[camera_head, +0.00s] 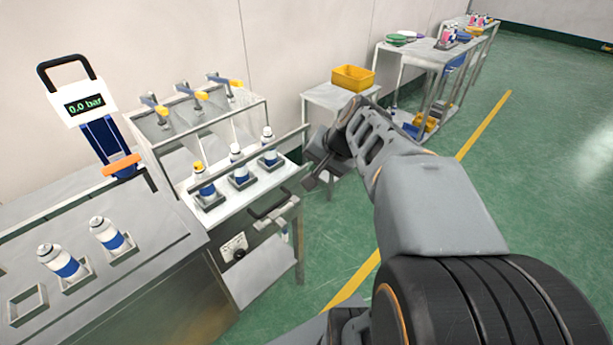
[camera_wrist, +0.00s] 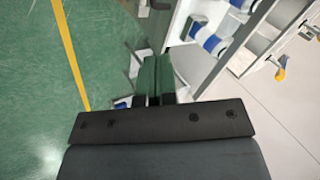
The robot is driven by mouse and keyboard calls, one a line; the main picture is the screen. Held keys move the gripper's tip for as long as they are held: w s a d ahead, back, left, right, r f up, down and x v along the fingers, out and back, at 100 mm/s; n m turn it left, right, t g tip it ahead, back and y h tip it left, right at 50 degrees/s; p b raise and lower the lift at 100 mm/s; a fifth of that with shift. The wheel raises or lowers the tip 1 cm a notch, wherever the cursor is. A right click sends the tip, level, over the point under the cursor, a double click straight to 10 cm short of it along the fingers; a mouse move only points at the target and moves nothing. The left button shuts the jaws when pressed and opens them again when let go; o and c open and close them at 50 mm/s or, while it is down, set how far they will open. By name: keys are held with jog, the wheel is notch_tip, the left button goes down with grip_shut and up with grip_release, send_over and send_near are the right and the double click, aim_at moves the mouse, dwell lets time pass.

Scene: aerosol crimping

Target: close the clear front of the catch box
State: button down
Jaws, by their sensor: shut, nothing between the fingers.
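The catch box (camera_head: 215,215) looks to be the metal-framed station at left centre in the head view, with three white-and-blue bottles in square holders on its deck. A grey rail (camera_head: 292,136) runs slantwise across its front, above the deck. The clear front is hard to make out; I cannot tell its exact position. A black handle (camera_head: 268,209) sits below the deck's front edge. My gripper (camera_head: 311,184) is just right of the station, near its right end, apart from the handle. In the wrist view my gripper (camera_wrist: 158,62) is shut and empty, beside the station's edge.
Clamps with yellow handles (camera_head: 195,94) line the station's top. A pressure display reading 0.0 bar (camera_head: 85,104) stands at left. A side table with a yellow bin (camera_head: 353,77) is behind my gripper. Green floor with a yellow line (camera_head: 352,285) is clear in front.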

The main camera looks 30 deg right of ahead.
jog(key=w+d+f+m+t+b, duration=0.3)
jog(key=d+f+m+b, duration=0.15)
jog(key=d, duration=0.45)
send_near(306, 159)
jog(key=shift+m, duration=0.35)
jog(key=x, duration=0.5)
jog(key=shift+s+d+f, duration=0.1)
jog(key=shift+f, duration=0.35)
jog(key=shift+w+a, duration=0.2)
jog(key=shift+w, duration=0.5)
jog(key=shift+w, duration=0.1)
